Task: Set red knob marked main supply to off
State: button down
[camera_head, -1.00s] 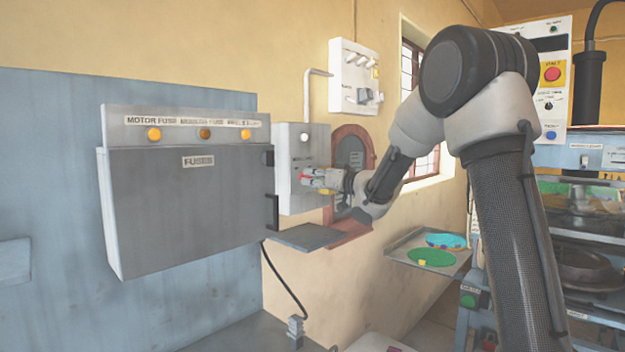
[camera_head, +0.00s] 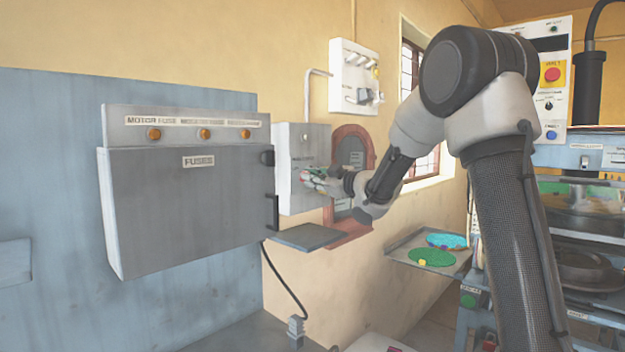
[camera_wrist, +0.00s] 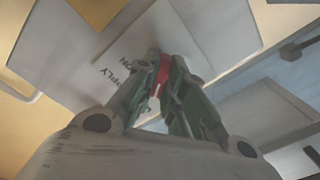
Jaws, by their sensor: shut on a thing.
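The red knob (camera_wrist: 163,74) sits on the front of a grey box (camera_head: 289,165) on the wall, left of the arched niche. In the wrist view the labels "ON" and "...PPLY" show beside it on a pale plate. My gripper (camera_wrist: 160,82) is shut on the red knob, with a finger on each side of it. In the head view my gripper (camera_head: 306,178) reaches the box front from the right and mostly hides the knob. The knob's exact pointer direction is hard to tell because the fingers cover it.
A grey fuse cabinet (camera_head: 190,200) with three amber lamps stands left of the box, with a small shelf (camera_head: 308,236) at its lower right. A white switch panel (camera_head: 355,77) hangs above right. A tray (camera_head: 408,245) holding green and blue plates lies lower right.

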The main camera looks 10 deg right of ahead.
jog(key=shift+f+n, duration=0.1)
jog(key=shift+n, duration=0.9)
jog(key=c, duration=1.5)
grip_release()
jog(key=v, duration=1.2)
